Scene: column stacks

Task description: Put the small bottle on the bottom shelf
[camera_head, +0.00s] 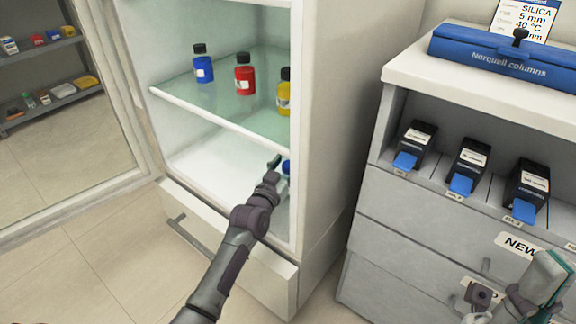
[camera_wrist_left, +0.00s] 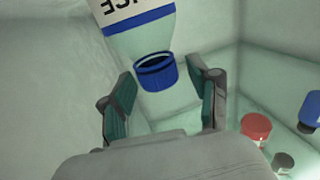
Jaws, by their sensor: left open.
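My left gripper (camera_head: 280,165) is inside the open white fridge (camera_head: 190,155), below the glass shelf (camera_head: 215,105). In the left wrist view it (camera_wrist_left: 165,95) is open, its teal-padded fingers on either side of a bottle's blue cap (camera_wrist_left: 157,72), with gaps beside the cap. That bottle (camera_wrist_left: 140,30) is pale, with a white label and blue band. In the head view only a bit of blue (camera_head: 286,167) shows at the fingertips; the rest is hidden. My right gripper (camera_head: 515,290) is at the lower right before the drawers, seemingly open and empty.
Blue (camera_head: 203,68), red (camera_head: 244,78) and yellow (camera_head: 284,95) bottles stand on the glass shelf. The fridge side wall (camera_head: 325,120) is close right of my left gripper. Right, a cabinet (camera_head: 440,225) holds black boxes and a blue case (camera_head: 505,55).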

